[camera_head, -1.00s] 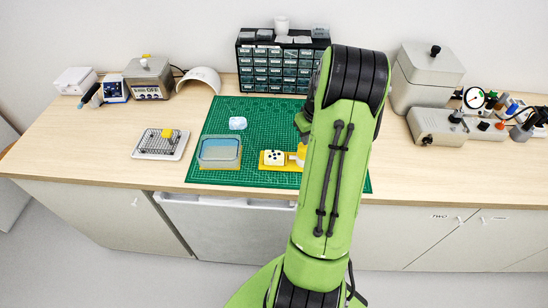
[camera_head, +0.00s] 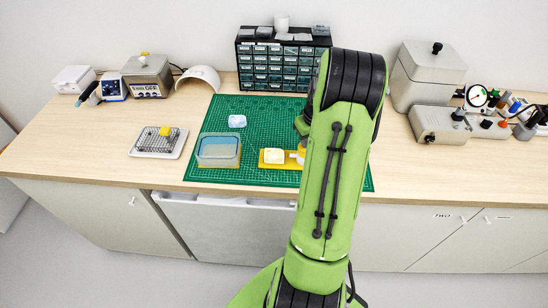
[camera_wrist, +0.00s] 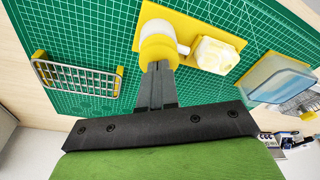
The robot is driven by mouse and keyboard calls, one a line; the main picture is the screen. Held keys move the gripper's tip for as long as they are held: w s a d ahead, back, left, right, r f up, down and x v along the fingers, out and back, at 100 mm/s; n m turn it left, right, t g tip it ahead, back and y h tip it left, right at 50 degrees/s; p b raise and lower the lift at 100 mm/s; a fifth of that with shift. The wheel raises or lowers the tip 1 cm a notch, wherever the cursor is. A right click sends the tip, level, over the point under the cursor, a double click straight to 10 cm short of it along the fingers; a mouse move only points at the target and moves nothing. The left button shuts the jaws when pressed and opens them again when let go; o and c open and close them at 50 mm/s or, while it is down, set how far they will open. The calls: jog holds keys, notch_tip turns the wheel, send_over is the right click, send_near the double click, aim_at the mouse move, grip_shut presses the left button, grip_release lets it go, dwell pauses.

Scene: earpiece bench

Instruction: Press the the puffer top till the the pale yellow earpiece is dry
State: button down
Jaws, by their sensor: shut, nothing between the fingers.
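The pale yellow earpiece (camera_head: 274,155) sits on a yellow base plate (camera_head: 282,167) on the green cutting mat. Its face looks plain, with no dark spots. It also shows in the wrist view (camera_wrist: 214,53). The puffer, with a yellow top (camera_wrist: 157,47) and a pale nozzle pointing at the earpiece, stands on the same plate. My gripper (camera_wrist: 158,70) is shut and empty, its fingertips at the puffer top; I cannot tell whether they press on it. In the head view my arm hides the gripper and part of the puffer (camera_head: 301,154).
A clear tub (camera_head: 219,161) stands left of the plate on the green mat (camera_head: 265,114). A wire rack tray (camera_head: 158,155) with a yellow block lies further left. A yellow-ended wire rack (camera_wrist: 75,78) shows in the wrist view. A drawer cabinet (camera_head: 275,68) stands behind.

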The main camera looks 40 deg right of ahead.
jog(key=shift+w+p+v, duration=0.2)
jog(key=shift+p+v, duration=0.8)
jog(key=shift+v, duration=0.2)
jog(key=shift+d, duration=0.1)
jog(key=w+p+v, duration=0.1)
jog(key=p+v, duration=0.3)
jog(key=v, duration=0.2)
jog(key=shift+d, duration=0.2)
jog(key=shift+w+r, duration=0.1)
